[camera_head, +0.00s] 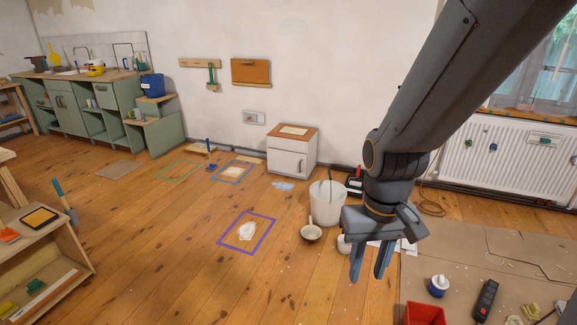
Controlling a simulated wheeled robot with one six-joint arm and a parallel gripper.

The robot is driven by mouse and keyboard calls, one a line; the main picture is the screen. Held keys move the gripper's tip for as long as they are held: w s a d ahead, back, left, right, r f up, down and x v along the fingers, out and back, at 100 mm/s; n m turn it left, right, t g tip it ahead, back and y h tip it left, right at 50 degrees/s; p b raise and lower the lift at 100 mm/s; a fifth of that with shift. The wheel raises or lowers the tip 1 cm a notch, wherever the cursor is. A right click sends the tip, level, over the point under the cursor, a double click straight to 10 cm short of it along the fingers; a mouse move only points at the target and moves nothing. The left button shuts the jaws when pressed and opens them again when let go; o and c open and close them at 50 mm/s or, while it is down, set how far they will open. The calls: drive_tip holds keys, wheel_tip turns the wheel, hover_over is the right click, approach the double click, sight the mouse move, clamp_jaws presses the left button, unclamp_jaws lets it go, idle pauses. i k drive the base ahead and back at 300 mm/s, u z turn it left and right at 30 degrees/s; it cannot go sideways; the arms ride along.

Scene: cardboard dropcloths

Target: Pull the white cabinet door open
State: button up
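The white cabinet (283,161) is a low unit with a brown wooden top (311,131), standing against the back wall near the middle. Its white door looks closed flush, with a small dark handle (299,165) on the front. My gripper (369,270) hangs in front of and to the right of the cabinet, well apart from it. Its two fingers point down with a gap between them, and nothing shows between them.
A white bucket (326,207) and a small bowl (311,233) stand on the floor between cabinet and gripper. A purple-outlined square (223,240) lies left of them. A red bin (424,314) is at front right. Wooden floor at left centre is mostly clear.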

sight(293, 163)
drive_tip(key=u, duration=0.35)
drive_tip(key=i, duration=1)
drive_tip(key=u, duration=0.6)
drive_tip(key=i, duration=3.45)
drive_tip(key=z, duration=1.65)
drive_tip(key=i, duration=1.25)
drive_tip(key=z, duration=0.8)
